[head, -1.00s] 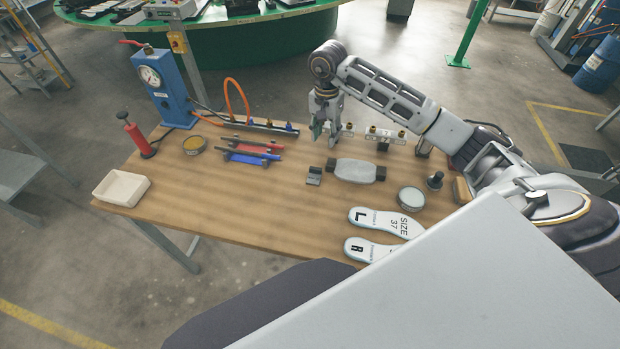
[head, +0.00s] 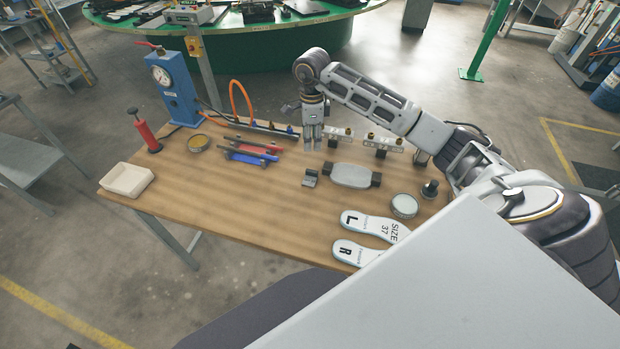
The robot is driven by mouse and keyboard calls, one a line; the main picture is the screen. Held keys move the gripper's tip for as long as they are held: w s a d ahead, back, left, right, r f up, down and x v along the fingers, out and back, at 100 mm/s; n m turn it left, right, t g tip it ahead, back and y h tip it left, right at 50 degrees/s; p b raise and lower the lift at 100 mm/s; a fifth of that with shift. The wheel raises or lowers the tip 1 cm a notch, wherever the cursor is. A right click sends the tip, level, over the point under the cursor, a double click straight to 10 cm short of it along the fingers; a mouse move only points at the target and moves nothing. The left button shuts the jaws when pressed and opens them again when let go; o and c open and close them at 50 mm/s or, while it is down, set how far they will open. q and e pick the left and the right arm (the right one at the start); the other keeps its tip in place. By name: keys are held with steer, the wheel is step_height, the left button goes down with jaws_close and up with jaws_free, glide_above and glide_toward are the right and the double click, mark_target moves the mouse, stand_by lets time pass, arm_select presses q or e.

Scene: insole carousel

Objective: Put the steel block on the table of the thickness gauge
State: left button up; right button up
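My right gripper (head: 313,146) points down above the far middle of the wooden table, near the rail with brass fittings. Its fingers look close together, but I cannot tell whether they are shut or hold anything. A small dark grey, notched metal piece (head: 311,178) lies mid-table, in front of the gripper and apart from it; I cannot tell if it is the steel block. A blue upright device with a round dial and red lever (head: 175,88) stands at the far left; I cannot tell if it is the thickness gauge. My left gripper is not in view.
A grey-white pad with dark ends (head: 351,175), a round tin (head: 404,206) and insoles (head: 376,227) lie to the right. Red and blue clamp-like tools (head: 252,154) lie mid-left. A white tray (head: 127,180) sits at the left edge. The front left wood is clear.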

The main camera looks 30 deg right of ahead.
steer(key=m, duration=0.4)
stand_by(0.5)
steer(key=p, duration=0.1)
glide_above(311, 170)
steer(key=shift+d+f, duration=0.1)
steer(key=shift+f, duration=4.2)
steer(key=shift+s+f+p, duration=0.1)
steer(key=shift+f+p, duration=0.65)
steer(key=shift+f, duration=1.85)
steer(key=shift+c, duration=0.3)
jaws_close()
